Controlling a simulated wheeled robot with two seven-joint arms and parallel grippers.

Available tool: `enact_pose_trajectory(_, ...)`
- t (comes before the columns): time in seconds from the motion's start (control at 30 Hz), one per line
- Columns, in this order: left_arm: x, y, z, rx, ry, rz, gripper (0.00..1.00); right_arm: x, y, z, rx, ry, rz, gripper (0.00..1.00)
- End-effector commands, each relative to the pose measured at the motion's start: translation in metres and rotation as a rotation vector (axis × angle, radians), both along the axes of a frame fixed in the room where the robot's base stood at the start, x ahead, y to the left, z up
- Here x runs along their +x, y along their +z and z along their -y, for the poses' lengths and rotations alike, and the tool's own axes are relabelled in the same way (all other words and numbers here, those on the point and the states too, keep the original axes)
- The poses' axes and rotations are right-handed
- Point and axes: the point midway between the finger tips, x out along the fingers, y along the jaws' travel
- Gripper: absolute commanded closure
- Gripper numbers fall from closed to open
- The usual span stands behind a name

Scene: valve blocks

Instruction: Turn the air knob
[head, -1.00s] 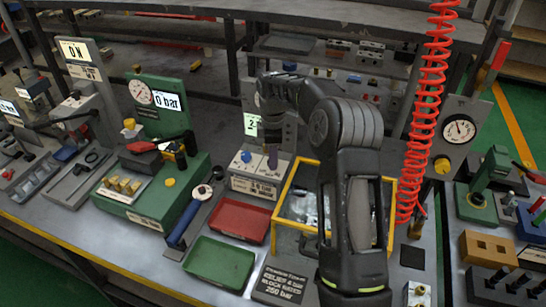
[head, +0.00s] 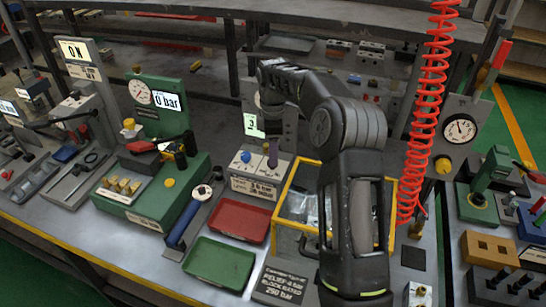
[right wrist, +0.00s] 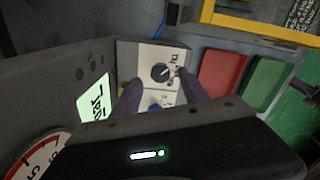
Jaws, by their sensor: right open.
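A small control box (head: 258,186) with a pale top stands on the bench, left of the yellow-framed bin. In the right wrist view, a black round knob (right wrist: 160,72) with a pointer mark sits on its white panel (right wrist: 136,57). I take this for the air knob. A blue button or knob (head: 246,157) is beside it and also shows in the wrist view (right wrist: 155,107). My right gripper (right wrist: 160,92) is open, its purple fingers on either side over the panel, apart from the knob as far as I can see. In the head view a finger hides the black knob. My left gripper is not in view.
A yellow-framed bin (head: 284,228) stands right of the box, with a red tray (head: 241,221) and a green tray (head: 220,265) in front. A lit display (head: 250,125) stands behind the box. A red coiled hose (head: 425,120) hangs at right, near a gauge panel (head: 460,128).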

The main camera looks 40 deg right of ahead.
Motion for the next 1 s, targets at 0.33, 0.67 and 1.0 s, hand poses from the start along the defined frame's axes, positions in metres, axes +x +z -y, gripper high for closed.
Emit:
enact_pose_trajectory(0.33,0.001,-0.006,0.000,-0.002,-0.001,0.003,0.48,0.000,0.047,0.000,-0.001,0.001,0.001,0.48)
enact_pose_trajectory(0.67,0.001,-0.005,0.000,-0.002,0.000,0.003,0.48,0.000,0.049,0.000,0.000,0.001,0.000,0.48)
enact_pose_trajectory(1.0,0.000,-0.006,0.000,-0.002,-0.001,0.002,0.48,0.000,0.049,0.000,0.000,0.001,0.000,0.48)
